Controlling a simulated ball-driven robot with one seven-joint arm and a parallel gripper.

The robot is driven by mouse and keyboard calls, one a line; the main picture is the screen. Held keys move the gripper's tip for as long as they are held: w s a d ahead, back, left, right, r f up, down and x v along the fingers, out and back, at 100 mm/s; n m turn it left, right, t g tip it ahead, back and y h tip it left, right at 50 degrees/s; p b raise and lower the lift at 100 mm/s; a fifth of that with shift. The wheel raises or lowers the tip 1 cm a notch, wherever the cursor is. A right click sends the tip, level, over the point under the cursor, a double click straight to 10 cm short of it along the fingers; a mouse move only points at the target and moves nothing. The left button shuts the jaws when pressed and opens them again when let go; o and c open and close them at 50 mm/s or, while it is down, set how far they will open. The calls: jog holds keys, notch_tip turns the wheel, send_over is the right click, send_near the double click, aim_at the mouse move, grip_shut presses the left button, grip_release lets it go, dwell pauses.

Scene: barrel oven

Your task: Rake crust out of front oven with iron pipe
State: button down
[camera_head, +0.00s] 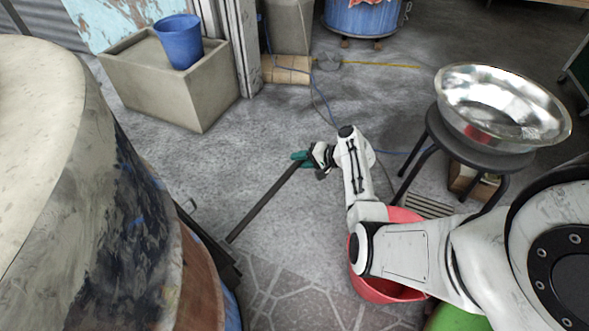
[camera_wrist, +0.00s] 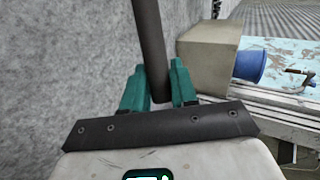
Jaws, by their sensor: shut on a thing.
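My gripper (camera_head: 305,160), with teal fingers, is shut on a dark iron pipe (camera_head: 262,208). The pipe slants down to the left, and its far end is close to the dark metal edge at the foot of the barrel oven (camera_head: 90,190). I cannot tell whether that end is inside the oven. In the wrist view the pipe (camera_wrist: 149,40) stands between the teal fingers (camera_wrist: 158,88) and runs out of the top of the picture. The oven is large, with a pale domed top and blackened, rusty sides. Its opening and any crust are hidden.
A red bucket (camera_head: 405,215) stands under my arm. A shiny metal basin (camera_head: 500,100) sits on a black stool (camera_head: 437,128) at the right. A blue bucket (camera_head: 180,42) rests on a concrete block (camera_head: 165,92) at the back left. Grey floor between is open.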

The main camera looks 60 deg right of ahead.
jog(key=shift+s+d+b, duration=0.2)
jog(key=shift+d+b, duration=0.3)
jog(key=shift+d, duration=0.45)
jog(key=shift+s+d+b, duration=0.2)
jog(key=shift+d+b, duration=0.35)
jog(key=shift+d, duration=0.4)
jog(key=shift+s+d+b, duration=0.2)
jog(key=shift+d+b, duration=0.3)
jog(key=shift+d, duration=0.45)
